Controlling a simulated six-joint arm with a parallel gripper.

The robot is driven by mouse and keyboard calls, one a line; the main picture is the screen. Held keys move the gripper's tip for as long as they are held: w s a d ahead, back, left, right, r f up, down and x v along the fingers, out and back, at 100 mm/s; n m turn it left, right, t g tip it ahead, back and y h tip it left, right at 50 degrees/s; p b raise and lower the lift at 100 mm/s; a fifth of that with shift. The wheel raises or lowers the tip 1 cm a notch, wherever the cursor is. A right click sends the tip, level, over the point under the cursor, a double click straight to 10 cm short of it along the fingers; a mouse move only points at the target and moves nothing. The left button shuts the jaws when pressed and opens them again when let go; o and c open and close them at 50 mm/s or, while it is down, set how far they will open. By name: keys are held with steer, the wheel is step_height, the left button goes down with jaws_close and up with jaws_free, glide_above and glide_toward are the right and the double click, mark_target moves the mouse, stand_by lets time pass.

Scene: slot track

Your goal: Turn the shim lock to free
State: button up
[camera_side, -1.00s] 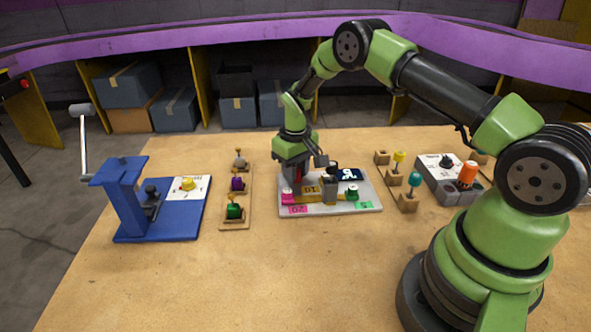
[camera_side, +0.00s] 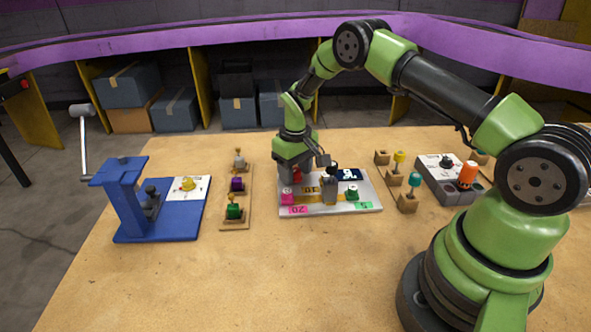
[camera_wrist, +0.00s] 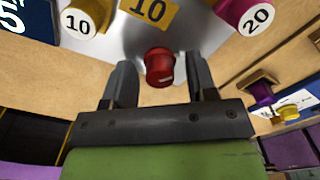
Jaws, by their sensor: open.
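A grey-white slot track plate (camera_side: 325,208) lies on the bench. A red knob (camera_wrist: 160,68) stands at its edge in the wrist view and shows small in the side view (camera_side: 297,174). It looks like the shim lock, but I see no lettering naming it. My gripper (camera_wrist: 161,76) points down at the plate. Its jaws are open, one on each side of the red knob, with gaps between. In the side view my gripper (camera_side: 295,178) partly hides the knob, and I cannot read which way it is turned.
The plate also carries a pink piece (camera_side: 287,199), a green piece (camera_side: 352,194) and a dark-topped post (camera_side: 331,187). A blue press (camera_side: 121,190) and a wooden rack (camera_side: 236,222) are at left. A wooden holder (camera_side: 408,204) and grey box (camera_side: 440,177) are at right. The front bench is clear.

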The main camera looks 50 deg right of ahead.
mark_target(296, 170)
step_height(296, 170, up, 10)
stand_by(0.5)
steer(key=m, duration=1.2)
steer(key=shift+f, duration=0.15)
step_height(296, 170, down, 9)
